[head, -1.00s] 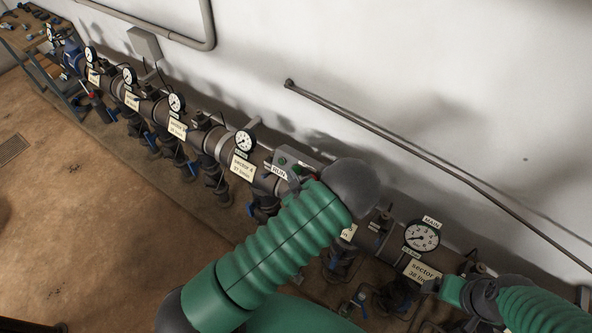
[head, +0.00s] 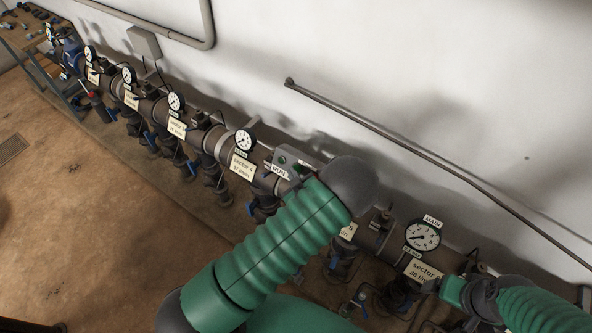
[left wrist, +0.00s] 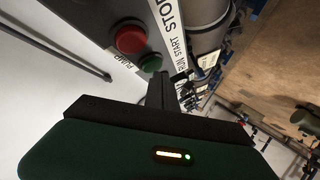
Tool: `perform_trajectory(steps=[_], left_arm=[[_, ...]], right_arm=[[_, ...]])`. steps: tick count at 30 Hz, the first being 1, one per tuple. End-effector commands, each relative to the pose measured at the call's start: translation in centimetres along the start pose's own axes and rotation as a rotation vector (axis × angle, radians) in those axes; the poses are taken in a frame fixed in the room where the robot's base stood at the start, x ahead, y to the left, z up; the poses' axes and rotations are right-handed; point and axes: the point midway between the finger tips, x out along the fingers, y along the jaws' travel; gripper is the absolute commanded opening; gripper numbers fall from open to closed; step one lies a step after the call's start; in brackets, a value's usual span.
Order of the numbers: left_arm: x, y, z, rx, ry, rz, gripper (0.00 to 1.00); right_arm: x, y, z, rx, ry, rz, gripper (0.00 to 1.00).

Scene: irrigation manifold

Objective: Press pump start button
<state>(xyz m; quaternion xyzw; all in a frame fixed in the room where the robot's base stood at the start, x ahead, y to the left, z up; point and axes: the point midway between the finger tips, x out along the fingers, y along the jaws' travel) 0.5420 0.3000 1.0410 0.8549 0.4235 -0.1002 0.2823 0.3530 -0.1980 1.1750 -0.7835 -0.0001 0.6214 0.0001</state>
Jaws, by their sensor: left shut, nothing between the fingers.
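The grey control box (left wrist: 98,22) fills the upper left of the left wrist view. It carries a red round button (left wrist: 130,39) and a smaller green button (left wrist: 150,63), beside a white label strip reading RUN, START and STOP. My left gripper (left wrist: 163,78) is shut and empty. Its dark fingertips are just beside the lower right edge of the green button; I cannot tell whether they touch it. In the head view the box (head: 287,157) shows with its RUN label, partly hidden by my left arm. My right gripper (head: 441,287) is small at lower right, its fingers unclear.
A long dark pipe manifold (head: 212,143) with gauges, sector labels and blue-handled valves runs along the white wall. A large gauge (head: 422,236) stands right of my left arm. A wall pipe (head: 400,150) slopes above. The brown floor (head: 110,220) at left is open.

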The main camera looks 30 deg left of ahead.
Motion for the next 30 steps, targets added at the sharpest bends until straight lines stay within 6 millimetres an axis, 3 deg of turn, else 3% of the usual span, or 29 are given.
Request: perform_trajectory(steps=[30], left_arm=[[0.61,0.44,0.46,0.0,0.0,0.0,0.0]], right_arm=[[0.66,0.0,0.15,0.0,0.0,0.0,0.84]])
